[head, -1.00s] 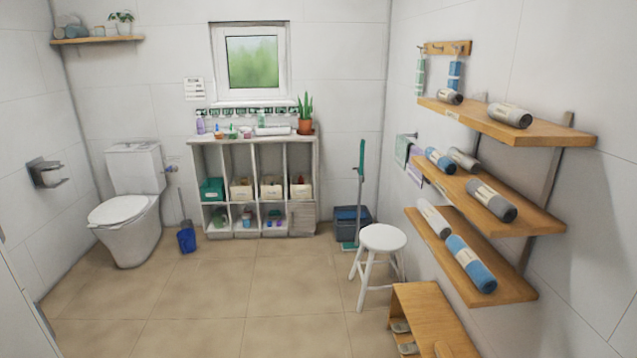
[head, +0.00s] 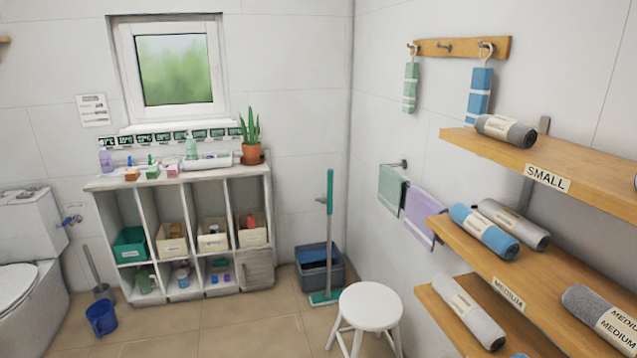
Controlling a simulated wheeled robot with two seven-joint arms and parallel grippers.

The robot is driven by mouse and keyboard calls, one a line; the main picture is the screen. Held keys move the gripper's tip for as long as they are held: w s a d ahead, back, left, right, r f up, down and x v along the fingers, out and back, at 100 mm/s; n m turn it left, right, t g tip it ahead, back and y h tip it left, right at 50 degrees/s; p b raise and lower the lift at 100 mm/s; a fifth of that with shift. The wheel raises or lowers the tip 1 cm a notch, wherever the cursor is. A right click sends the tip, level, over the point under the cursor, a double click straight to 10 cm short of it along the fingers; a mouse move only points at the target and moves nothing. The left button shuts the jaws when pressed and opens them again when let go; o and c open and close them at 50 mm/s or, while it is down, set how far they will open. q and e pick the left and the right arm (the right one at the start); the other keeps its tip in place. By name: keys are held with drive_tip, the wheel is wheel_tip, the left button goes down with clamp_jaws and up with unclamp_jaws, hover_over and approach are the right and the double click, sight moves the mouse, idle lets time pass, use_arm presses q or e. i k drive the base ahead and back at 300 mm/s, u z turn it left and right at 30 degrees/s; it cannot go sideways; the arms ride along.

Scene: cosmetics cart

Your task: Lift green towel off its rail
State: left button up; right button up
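A pale green towel (head: 392,189) hangs folded over a rail (head: 402,163) on the right wall, left of a lilac towel (head: 423,214) on the same rail. The lower right part of the lilac towel is hidden behind the shelves. A different green striped towel (head: 410,87) hangs from a hook rack higher on the same wall, with a blue one (head: 479,94) to its right. Neither of my grippers shows in the head view.
Wooden shelves (head: 569,174) with rolled towels jut out from the right wall, close to the rail. A white stool (head: 370,305) stands on the floor below the rail. A green broom (head: 329,236) and a dark bin (head: 319,270) stand in the corner. A white cubby unit (head: 179,180) is at the left.

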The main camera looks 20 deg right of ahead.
sight(391, 193)
drive_tip(key=i, duration=2.8)
drive_tip(key=z, duration=2.4)
